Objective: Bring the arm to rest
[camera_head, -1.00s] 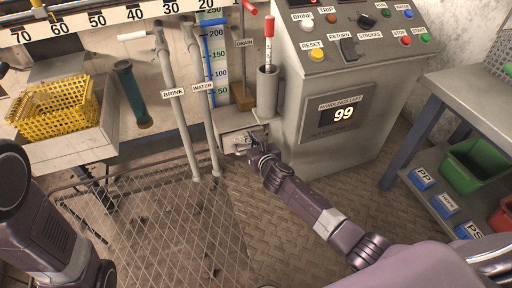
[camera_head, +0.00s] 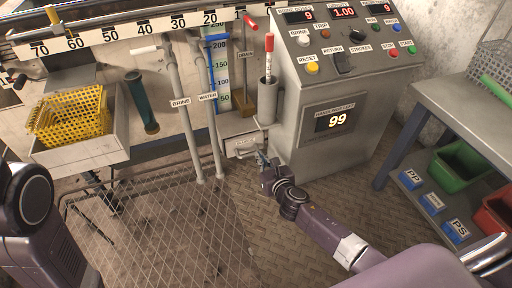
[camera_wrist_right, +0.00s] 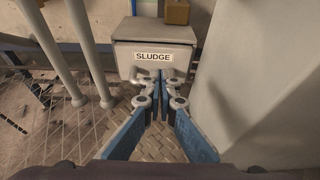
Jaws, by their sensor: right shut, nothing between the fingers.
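My right gripper (camera_head: 262,158) is shut and empty in the head view. It is just in front of the grey sludge box (camera_head: 240,145), at the foot of the control console. In the right wrist view, the blue fingertips (camera_wrist_right: 164,82) meet below the SLUDGE label on the box (camera_wrist_right: 155,57). I cannot tell whether they touch the box. My right arm (camera_head: 330,232) stretches out from the lower right. Part of my left arm (camera_head: 40,225) shows at the left edge; its gripper is out of view.
The console (camera_head: 335,90) stands right of the box, its display reading 99. Brine (camera_head: 183,110) and water (camera_head: 208,105) pipes stand left. A yellow basket (camera_head: 72,118) sits in a tray. A shelf with bins (camera_head: 455,165) is at right. The floor grate (camera_head: 165,230) is clear.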

